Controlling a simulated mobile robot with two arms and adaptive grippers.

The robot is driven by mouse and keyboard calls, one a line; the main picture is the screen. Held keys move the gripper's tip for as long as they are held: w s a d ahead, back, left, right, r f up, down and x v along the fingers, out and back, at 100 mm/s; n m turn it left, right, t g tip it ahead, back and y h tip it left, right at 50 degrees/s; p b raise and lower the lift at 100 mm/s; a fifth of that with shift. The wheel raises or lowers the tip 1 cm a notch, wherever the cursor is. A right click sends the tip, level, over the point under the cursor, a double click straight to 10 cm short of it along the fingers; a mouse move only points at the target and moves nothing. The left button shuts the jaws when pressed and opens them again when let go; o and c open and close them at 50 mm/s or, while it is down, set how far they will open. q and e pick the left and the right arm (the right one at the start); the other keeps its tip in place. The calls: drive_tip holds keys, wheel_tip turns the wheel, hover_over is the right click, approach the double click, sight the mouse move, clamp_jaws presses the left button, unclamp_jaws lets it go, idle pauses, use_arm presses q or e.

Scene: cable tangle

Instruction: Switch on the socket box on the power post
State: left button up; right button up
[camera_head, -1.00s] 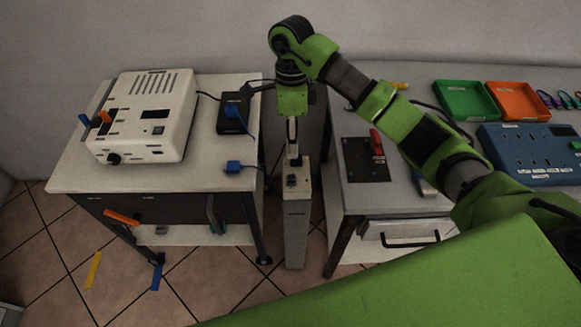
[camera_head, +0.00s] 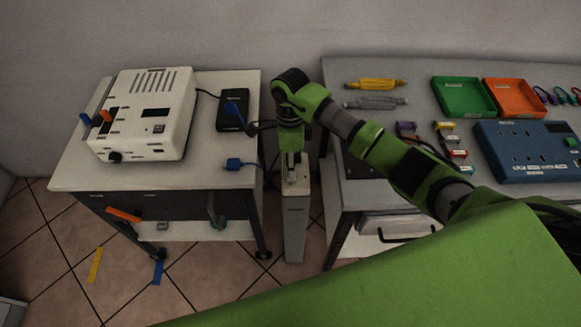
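The power post (camera_head: 295,232) is a narrow pale grey upright box in the gap between the two tables. The socket box (camera_head: 301,188) is at its top, partly hidden by my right gripper. My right gripper (camera_head: 292,175) points down at the top of the post, its fingertips at or just above the socket box. I cannot tell whether they touch it. Its fingers look together, with nothing visible between them. The switch itself is too small and too covered to make out. My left gripper is not in view.
The left table (camera_head: 75,176) carries a white device (camera_head: 150,120), a black adapter (camera_head: 232,118) and a blue plug (camera_head: 237,164). The right table (camera_head: 345,70) holds green (camera_head: 463,97) and orange (camera_head: 515,98) trays and a blue socket panel (camera_head: 520,150). A dark cable runs near my gripper.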

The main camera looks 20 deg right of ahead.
clamp_jaws()
drive_tip(key=shift+d+r+t, duration=0.1)
drive_tip(key=shift+t, duration=0.4)
drive_tip(key=shift+s+a+t+h+b, duration=0.15)
drive_tip(key=shift+s+t+h+b, duration=0.15)
drive_tip(key=shift+t, duration=0.4)
drive_tip(key=shift+s+a+t+h+b, duration=0.1)
drive_tip(key=shift+t+h+b, duration=0.1)
drive_tip(key=shift+t+b, duration=0.35)
drive_tip(key=o, duration=0.6)
unclamp_jaws()
drive_tip(key=shift+c, duration=0.2)
